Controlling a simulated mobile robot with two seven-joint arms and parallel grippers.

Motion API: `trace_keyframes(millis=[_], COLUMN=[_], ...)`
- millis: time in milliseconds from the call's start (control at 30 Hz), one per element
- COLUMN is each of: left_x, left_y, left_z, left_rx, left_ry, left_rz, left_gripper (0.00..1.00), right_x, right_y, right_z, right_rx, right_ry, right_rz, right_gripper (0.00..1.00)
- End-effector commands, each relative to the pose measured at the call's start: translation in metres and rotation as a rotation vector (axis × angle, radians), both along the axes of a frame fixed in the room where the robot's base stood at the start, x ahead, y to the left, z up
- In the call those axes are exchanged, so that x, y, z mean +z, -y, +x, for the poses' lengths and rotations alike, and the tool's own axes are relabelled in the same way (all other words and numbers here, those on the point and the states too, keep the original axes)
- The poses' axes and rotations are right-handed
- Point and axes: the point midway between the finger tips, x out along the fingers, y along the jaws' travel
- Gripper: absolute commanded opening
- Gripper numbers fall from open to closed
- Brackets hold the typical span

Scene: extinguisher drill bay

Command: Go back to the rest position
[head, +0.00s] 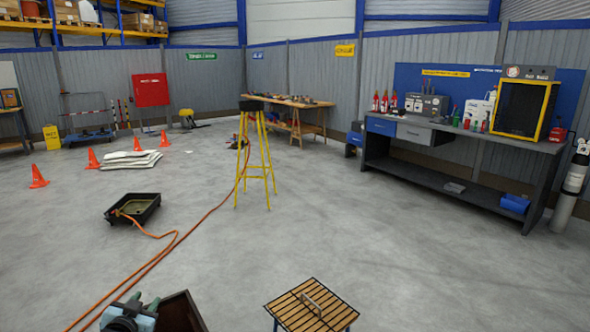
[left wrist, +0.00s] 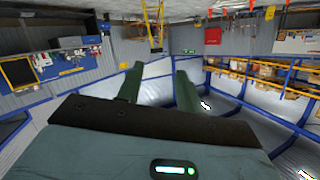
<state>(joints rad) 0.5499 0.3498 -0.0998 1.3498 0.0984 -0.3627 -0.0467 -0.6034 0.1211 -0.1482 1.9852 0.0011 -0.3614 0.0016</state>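My left gripper (head: 143,302) shows at the bottom left of the head view, low in the frame. In the left wrist view its two green fingers (left wrist: 158,86) stand apart with nothing between them, so it is open and empty. That view is upside down and shows the hall walls and roof beyond the fingers. My right gripper is in neither view.
A dark open box (head: 186,313) is beside my left gripper in the picture. A slatted wooden table (head: 298,311) with a handle on top is at bottom centre. An orange hose (head: 165,250), black tray (head: 132,209) and yellow stand (head: 266,165) are ahead. Right-hand floor is clear before the workbench (head: 465,140).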

Motion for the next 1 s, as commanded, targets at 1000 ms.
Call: trace_keyframes(millis=[1000], left_x=[-0.205], left_y=[0.153], left_z=[-0.355], left_rx=[-0.122], left_ry=[-0.432], left_rz=[-0.202], left_gripper=[0.36], right_x=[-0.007], right_y=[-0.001], right_z=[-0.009], right_rx=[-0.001], right_ry=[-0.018], right_rz=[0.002], right_gripper=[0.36])
